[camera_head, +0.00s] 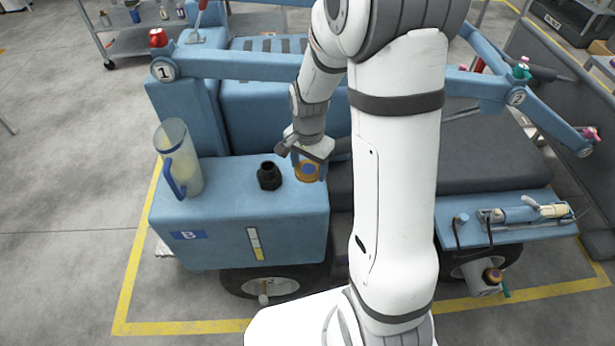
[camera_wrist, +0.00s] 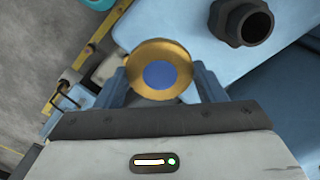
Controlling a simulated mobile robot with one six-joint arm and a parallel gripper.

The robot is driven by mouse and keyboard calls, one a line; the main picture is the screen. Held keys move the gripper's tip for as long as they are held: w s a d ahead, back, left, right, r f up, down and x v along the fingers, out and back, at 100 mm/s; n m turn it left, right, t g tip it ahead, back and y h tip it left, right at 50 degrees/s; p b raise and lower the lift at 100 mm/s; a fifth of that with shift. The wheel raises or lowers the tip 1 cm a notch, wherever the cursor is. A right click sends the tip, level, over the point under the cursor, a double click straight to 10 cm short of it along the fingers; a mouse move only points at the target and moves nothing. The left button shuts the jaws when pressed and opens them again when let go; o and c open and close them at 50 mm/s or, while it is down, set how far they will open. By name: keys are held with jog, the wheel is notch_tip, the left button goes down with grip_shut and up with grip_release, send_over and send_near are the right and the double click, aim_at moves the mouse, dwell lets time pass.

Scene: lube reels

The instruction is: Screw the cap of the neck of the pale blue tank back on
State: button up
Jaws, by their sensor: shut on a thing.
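The pale blue tank (camera_head: 240,232), marked with a B label, stands at the front left of the machine. Its black open neck (camera_head: 268,175) sticks up from the top, with no cap on it; it also shows at the upper right in the wrist view (camera_wrist: 243,22). My gripper (camera_head: 312,166) is shut on the cap (camera_head: 306,171), a brass-coloured disc with a blue centre. In the wrist view the cap (camera_wrist: 158,70) sits between the two blue fingers. The gripper holds it just right of the neck, apart from it. The head view does not show clearly how high.
A clear jug with a blue handle (camera_head: 178,160) stands on the tank's left end. A blue boom with a "1" mark (camera_head: 240,66) runs behind the tank. A dark grey deck (camera_head: 460,155) lies to the right. Clear floor (camera_head: 70,200) lies left of the tank.

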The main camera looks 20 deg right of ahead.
aim_at(300, 166)
jog(key=r, duration=0.1)
jog(key=w+a+r+p, duration=0.1)
jog(key=a+r, duration=0.1)
jog(key=r, duration=0.1)
jog(key=shift+w+p, duration=0.25)
jog(key=shift+p, duration=0.1)
jog(key=w+a+r+p, duration=0.2)
jog(key=w+a+p, duration=0.1)
jog(key=a, duration=0.4)
jog(key=shift+w+a+p, duration=0.25)
jog(key=shift+w+p, duration=0.05)
jog(key=shift+w, duration=0.45)
jog(key=shift+f+b, duration=2.45)
jog(key=shift+f, duration=0.45)
jog(key=shift+f+b, duration=0.55)
jog(key=shift+b, duration=0.1)
jog(key=m, duration=0.5)
jog(key=shift+b, duration=0.3)
